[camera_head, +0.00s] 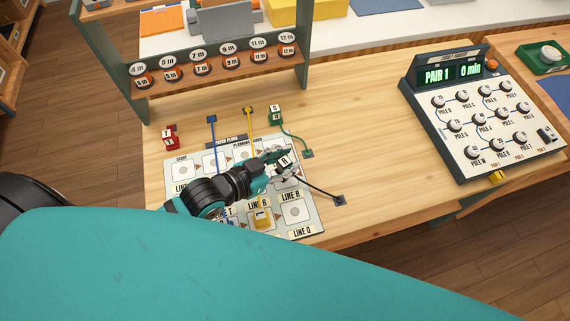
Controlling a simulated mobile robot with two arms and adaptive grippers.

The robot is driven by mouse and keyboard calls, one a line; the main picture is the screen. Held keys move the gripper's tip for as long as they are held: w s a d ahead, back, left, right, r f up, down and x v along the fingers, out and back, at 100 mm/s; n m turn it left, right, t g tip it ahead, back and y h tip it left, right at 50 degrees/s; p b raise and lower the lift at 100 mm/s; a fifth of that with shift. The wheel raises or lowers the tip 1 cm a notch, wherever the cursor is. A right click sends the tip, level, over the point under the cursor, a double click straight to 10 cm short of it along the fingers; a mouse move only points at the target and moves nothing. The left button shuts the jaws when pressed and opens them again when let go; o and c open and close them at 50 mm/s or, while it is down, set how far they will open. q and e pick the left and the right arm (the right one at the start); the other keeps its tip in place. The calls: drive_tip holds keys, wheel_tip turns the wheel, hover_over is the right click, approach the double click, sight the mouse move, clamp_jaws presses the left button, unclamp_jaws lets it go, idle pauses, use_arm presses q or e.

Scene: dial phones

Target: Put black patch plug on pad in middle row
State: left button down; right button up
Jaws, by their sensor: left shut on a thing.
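My left gripper (285,165) is over the right part of the planning board (305,228), shut on what looks like the black patch plug. The plug is mostly hidden by the fingers; a black cord (318,189) runs from there to a black anchor (339,200) on the table at the right. The board has rows of white pads; my gripper and arm cover much of the middle row. A top-row pad (183,170) and a lower right pad (295,211) show bare. I cannot tell whether the plug touches a pad. My right gripper is out of view.
A yellow plug (262,217) sits on the board's lower row. A red plug (171,138) and a green plug (276,114) stand behind the board. A rack of round dials (205,68) stands at the back. A control panel (487,130) reads PAIR 1, 0 min. Table between is clear.

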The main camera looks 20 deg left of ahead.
sight(280, 170)
use_arm(q)
drive_tip(key=shift+w+f, duration=0.1)
drive_tip(key=shift+f, duration=1.6)
drive_tip(key=shift+f, duration=0.1)
drive_tip(key=c, duration=1)
unclamp_jaws()
drive_tip(key=shift+c, duration=0.2)
drive_tip(key=v, duration=1.2)
